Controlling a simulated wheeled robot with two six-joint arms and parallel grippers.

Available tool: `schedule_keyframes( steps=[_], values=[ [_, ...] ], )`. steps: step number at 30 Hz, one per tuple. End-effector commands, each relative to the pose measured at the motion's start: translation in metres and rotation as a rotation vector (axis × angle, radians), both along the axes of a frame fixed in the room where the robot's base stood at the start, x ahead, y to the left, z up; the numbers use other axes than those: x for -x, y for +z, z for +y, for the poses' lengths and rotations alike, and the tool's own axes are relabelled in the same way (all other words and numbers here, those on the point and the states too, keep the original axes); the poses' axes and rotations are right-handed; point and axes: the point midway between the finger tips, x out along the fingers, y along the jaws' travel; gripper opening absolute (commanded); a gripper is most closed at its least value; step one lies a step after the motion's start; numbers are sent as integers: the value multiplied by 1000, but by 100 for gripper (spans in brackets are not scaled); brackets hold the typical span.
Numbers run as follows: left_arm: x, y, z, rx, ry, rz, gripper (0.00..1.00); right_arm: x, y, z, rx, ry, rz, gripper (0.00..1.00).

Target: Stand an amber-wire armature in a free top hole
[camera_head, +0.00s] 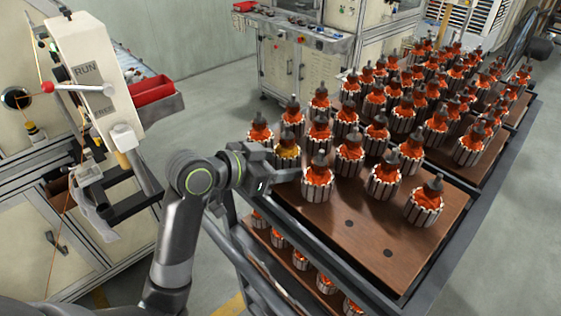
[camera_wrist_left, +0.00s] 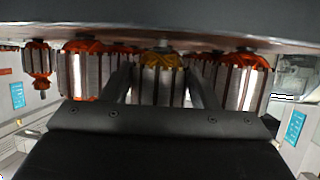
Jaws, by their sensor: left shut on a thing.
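The amber-wire armature (camera_head: 287,152) is upright at the left edge of the top board (camera_head: 375,227), among orange-wire armatures. My left gripper (camera_head: 289,175) reaches it from the left and is shut on it. In the left wrist view, which looks upside down, the amber armature (camera_wrist_left: 160,82) sits between my two fingers (camera_wrist_left: 160,98), with its winding close to the board (camera_wrist_left: 225,37). I cannot tell whether its shaft is in a hole. Two bare holes (camera_head: 348,223) (camera_head: 387,252) show at the near end of the board. My right gripper is not in view.
Orange-wire armatures (camera_head: 317,180) crowd close around the held one, and several more fill the boards behind. A lower shelf (camera_head: 285,249) also holds armatures. A winding machine (camera_head: 90,85) with a red bin (camera_head: 152,91) stands at the left. The board's near end is clear.

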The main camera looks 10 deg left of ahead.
Motion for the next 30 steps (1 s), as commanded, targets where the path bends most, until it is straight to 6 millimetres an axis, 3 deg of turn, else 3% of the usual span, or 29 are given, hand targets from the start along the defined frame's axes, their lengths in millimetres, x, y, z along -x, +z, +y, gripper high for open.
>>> schedule_keyframes(
  steps=[29,30],
  values=[
    [0,-6,0,2,0,-4,13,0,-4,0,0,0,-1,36],
    [0,-6,0,2,0,-4,55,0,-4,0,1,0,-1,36]
  ],
)
